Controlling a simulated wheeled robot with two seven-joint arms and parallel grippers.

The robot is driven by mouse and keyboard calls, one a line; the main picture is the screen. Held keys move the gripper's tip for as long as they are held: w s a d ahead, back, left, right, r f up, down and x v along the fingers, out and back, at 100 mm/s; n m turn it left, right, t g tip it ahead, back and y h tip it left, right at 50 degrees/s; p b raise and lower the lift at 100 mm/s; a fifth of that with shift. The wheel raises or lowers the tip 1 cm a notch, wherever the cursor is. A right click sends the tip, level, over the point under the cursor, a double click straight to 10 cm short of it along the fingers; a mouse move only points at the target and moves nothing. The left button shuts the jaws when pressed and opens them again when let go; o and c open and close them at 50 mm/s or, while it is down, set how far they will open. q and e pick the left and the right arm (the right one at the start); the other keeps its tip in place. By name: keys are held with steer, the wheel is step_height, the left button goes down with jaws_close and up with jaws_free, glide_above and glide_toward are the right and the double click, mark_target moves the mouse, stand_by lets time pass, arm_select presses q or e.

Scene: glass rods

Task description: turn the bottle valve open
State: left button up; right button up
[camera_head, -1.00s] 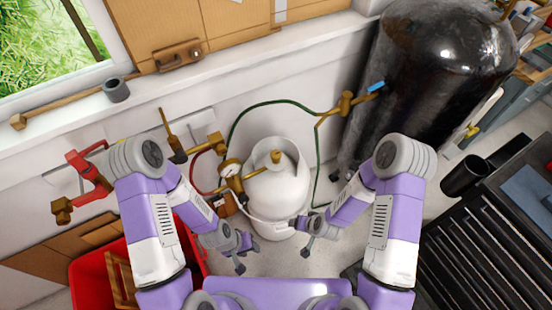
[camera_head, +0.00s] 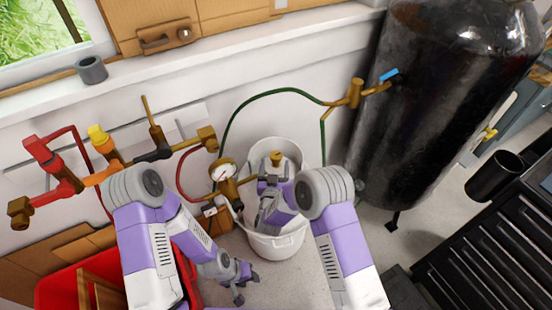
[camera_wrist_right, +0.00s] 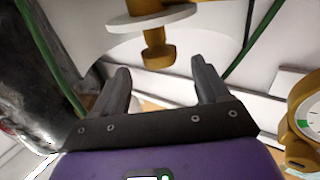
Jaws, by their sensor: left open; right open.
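The white bottle (camera_head: 283,244) stands on the floor against the wall, with its brass valve (camera_head: 277,158) on top. In the right wrist view the brass valve (camera_wrist_right: 155,35) is just ahead of my fingertips, roughly between them, with a white disc around it. My right gripper (camera_head: 268,190) is over the bottle, below the valve in the head view, and hides part of the bottle. In the right wrist view my right gripper (camera_wrist_right: 161,70) is open and empty. My left gripper (camera_head: 240,281) is open and empty, low and to the left of the bottle.
A brass gauge (camera_head: 222,170) stands left of the valve, and a green hose (camera_head: 240,105) arches behind it. A big black tank (camera_head: 450,100) is at the right. Red pipework (camera_head: 55,165) and a red bin (camera_head: 60,290) are at the left. A dark tool cabinet (camera_head: 490,245) is at lower right.

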mark_target(275, 161)
steer(key=w+b, duration=0.1)
steer(key=w, duration=0.4)
steer(key=shift+d, duration=0.15)
steer(key=c, duration=0.9)
